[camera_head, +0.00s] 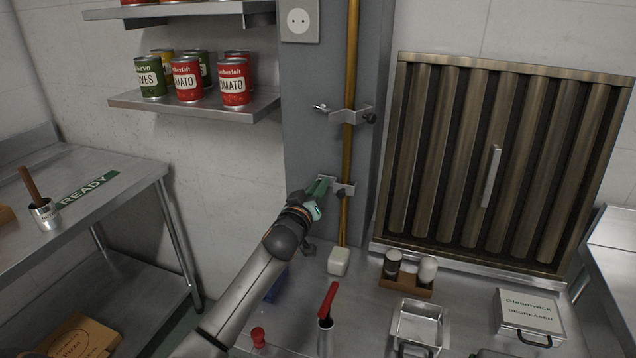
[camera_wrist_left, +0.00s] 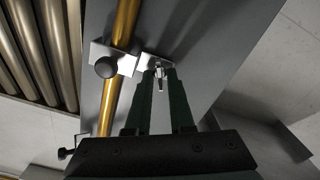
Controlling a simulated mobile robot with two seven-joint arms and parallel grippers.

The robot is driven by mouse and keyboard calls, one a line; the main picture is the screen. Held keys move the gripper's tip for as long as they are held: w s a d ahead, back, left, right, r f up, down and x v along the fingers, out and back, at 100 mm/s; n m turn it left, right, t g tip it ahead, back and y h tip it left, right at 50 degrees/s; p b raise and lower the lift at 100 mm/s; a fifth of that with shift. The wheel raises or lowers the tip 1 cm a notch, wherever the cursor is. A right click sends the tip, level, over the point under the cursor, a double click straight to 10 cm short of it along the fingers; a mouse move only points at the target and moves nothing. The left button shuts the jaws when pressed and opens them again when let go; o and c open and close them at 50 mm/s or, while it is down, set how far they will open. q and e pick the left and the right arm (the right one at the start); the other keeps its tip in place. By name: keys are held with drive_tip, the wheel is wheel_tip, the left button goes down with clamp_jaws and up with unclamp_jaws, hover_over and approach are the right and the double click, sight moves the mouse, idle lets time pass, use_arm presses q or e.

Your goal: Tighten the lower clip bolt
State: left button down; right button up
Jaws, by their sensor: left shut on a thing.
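The lower clip (camera_head: 345,188) is a silver bracket around the brass pipe (camera_head: 352,60) on the grey column. It also shows in the left wrist view (camera_wrist_left: 125,62), with a black knob (camera_wrist_left: 106,67) on one side of the pipe. The silver clip bolt (camera_wrist_left: 160,78) sits on the other side, between my fingertips. My left gripper (camera_head: 324,184) reaches up to the clip, and its dark green fingers (camera_wrist_left: 160,80) are shut on the bolt. In the head view the fingers hide the bolt.
An upper clip (camera_head: 350,115) with its own bolt (camera_head: 320,108) sits higher on the pipe. A shelf (camera_head: 150,104) of cans is at upper left. Below are a white block (camera_head: 339,261), shakers (camera_head: 408,268), a red-handled tool (camera_head: 328,300) and a degreaser box (camera_head: 528,315).

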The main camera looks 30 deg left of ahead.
use_arm(q)
drive_tip(key=shift+d+f+m+p, duration=0.15)
drive_tip(key=shift+m+p, duration=0.65)
drive_tip(key=shift+m, duration=3.65)
drive_tip(key=shift+d+f+m+p, duration=0.15)
drive_tip(key=shift+m+p, duration=0.7)
drive_tip(key=shift+m, duration=3.65)
drive_tip(key=shift+d+f+m+p, duration=0.2)
drive_tip(key=shift+m+p, duration=0.6)
drive_tip(key=shift+m, duration=3.65)
drive_tip(key=shift+a+f, duration=0.1)
drive_tip(key=shift+a, duration=0.05)
drive_tip(key=c, duration=1.2)
unclamp_jaws()
drive_tip(key=o, duration=0.4)
drive_tip(key=shift+r, duration=0.25)
